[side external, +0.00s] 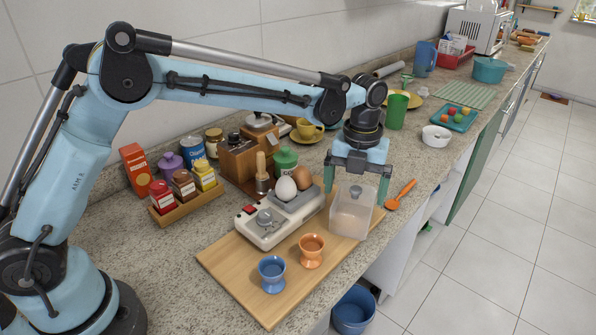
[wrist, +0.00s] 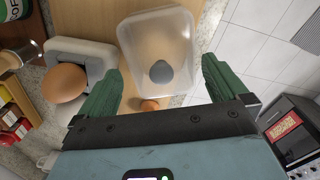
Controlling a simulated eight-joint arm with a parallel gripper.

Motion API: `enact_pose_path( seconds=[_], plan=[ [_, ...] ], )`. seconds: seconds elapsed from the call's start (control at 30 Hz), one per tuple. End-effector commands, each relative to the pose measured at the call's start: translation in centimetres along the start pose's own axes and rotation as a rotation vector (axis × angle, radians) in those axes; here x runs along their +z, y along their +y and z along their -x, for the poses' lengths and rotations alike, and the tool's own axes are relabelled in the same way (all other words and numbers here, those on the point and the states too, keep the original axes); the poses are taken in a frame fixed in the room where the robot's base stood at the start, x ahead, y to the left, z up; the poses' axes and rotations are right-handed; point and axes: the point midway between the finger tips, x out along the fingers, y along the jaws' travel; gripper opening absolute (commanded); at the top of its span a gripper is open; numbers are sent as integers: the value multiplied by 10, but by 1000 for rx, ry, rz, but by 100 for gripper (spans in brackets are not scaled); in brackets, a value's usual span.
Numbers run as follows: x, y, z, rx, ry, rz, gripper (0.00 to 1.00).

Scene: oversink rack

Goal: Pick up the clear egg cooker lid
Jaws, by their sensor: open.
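The clear egg cooker lid (side external: 351,213) is a see-through box-shaped cover with a dark grey knob on top. It stands on the right end of the wooden board, beside the egg cooker (side external: 279,217). In the wrist view the lid (wrist: 178,27) lies just beyond and between the fingers, with its grey knob near the middle. My gripper (side external: 356,186) is open and points down above the lid, with one green finger toward either side. The wrist view shows both fingers of my gripper (wrist: 160,85) apart with nothing held. Whether the fingertips touch the lid cannot be told.
A white egg (side external: 286,189) and a brown egg (side external: 302,177) sit on the cooker. A blue egg cup (side external: 271,273) and an orange egg cup (side external: 311,250) stand on the board's front. An orange spatula (side external: 401,195) lies right of the lid, near the counter edge.

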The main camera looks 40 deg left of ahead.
Motion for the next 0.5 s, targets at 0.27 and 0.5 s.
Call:
enact_pose_path(
  seconds=[0.27,0.5],
  plan=[
    [3,-2,-37,0,-1,1,100],
    [2,-2,-42,0,-2,1,100]
  ],
)
